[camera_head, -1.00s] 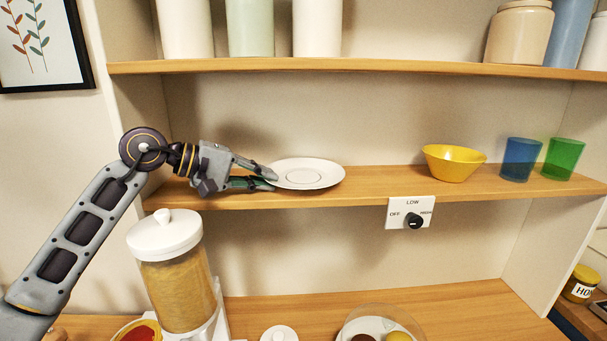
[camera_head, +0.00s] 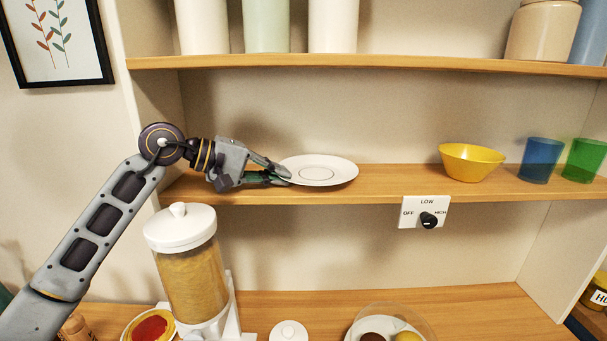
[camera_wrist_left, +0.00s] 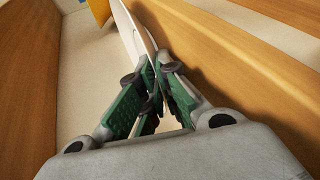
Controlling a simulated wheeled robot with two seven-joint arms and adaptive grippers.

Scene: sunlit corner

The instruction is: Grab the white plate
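The white plate (camera_head: 325,172) lies roughly level at the middle shelf, left of the yellow bowl. My left gripper (camera_head: 284,177) reaches in from the left and its fingers are closed together over the plate's left rim. In the left wrist view the plate (camera_wrist_left: 128,33) shows nearly edge-on, its rim pinched between the green-padded fingertips (camera_wrist_left: 154,84). I cannot tell whether the plate is lifted clear of the shelf. My right gripper is not in view.
The middle shelf (camera_head: 400,182) also holds a yellow bowl (camera_head: 471,162), a blue cup (camera_head: 540,160) and a green cup (camera_head: 583,159). The upper shelf (camera_head: 350,62) is above. A dispenser (camera_head: 190,280) stands below my arm. A dial (camera_head: 429,220) sits below the shelf edge.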

